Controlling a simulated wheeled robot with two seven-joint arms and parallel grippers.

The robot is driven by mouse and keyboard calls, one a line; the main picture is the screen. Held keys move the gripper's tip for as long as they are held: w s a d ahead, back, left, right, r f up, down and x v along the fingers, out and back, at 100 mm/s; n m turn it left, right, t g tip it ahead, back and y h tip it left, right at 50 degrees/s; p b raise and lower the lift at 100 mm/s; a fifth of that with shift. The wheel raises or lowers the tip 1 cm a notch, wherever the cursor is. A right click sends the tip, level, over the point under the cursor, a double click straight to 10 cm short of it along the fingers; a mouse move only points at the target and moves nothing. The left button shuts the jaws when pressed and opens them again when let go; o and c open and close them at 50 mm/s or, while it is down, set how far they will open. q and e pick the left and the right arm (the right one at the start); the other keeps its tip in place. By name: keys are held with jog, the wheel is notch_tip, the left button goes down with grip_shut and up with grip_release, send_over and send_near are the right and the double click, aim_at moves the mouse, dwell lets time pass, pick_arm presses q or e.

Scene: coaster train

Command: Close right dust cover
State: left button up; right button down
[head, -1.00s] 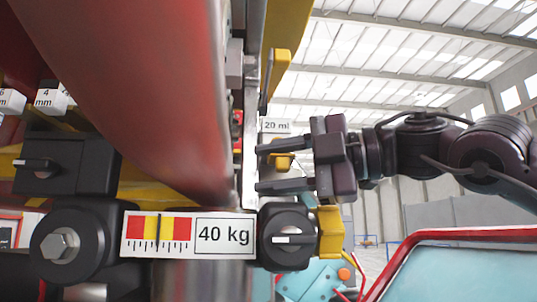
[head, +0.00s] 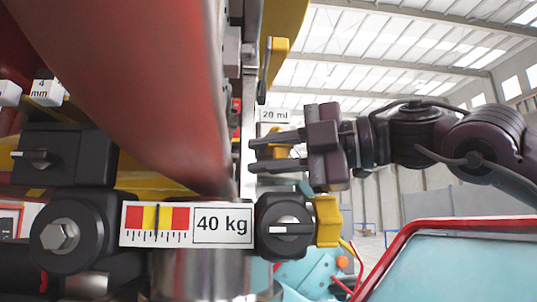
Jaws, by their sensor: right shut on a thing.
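My right gripper (head: 256,153) comes in from the right beside the narrow grey vertical edge of the machine. Its two dark fingers are closed on a small yellow part (head: 278,150), just below the "20 ml" label (head: 275,115). The fingers hide much of this part, and I cannot tell for certain whether it is the right dust cover. My left gripper is not in view.
A yellow lever (head: 277,62) stands above the label. A large red cylinder (head: 130,80) fills the upper left. Open hall lies to the right.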

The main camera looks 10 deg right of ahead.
jog(key=shift+a+f+m, duration=0.1)
jog(key=shift+f+m, duration=0.15)
jog(key=shift+m, duration=0.15)
jog(key=shift+s+a+r+m+g+h, duration=0.1)
jog(key=shift+r+m+g+h, duration=0.15)
jog(key=shift+m, duration=0.3)
jog(key=shift+s+r+m+g+h, duration=0.1)
jog(key=shift+m+g+h, duration=0.25)
jog(key=shift+m, duration=0.2)
jog(key=shift+s+r+m+g+h, duration=0.1)
jog(key=shift+r+m+g+h, duration=0.2)
jog(key=shift+m, duration=0.35)
jog(key=shift+r+m+g+h, duration=0.15)
jog(key=shift+m+g, duration=0.25)
jog(key=shift+m, duration=0.25)
jog(key=c, duration=1.3)
grip_release()
jog(key=shift+r, duration=0.2)
jog(key=shift+d+r, duration=0.2)
jog(key=shift+r, duration=0.05)
jog(key=shift+s, duration=0.15)
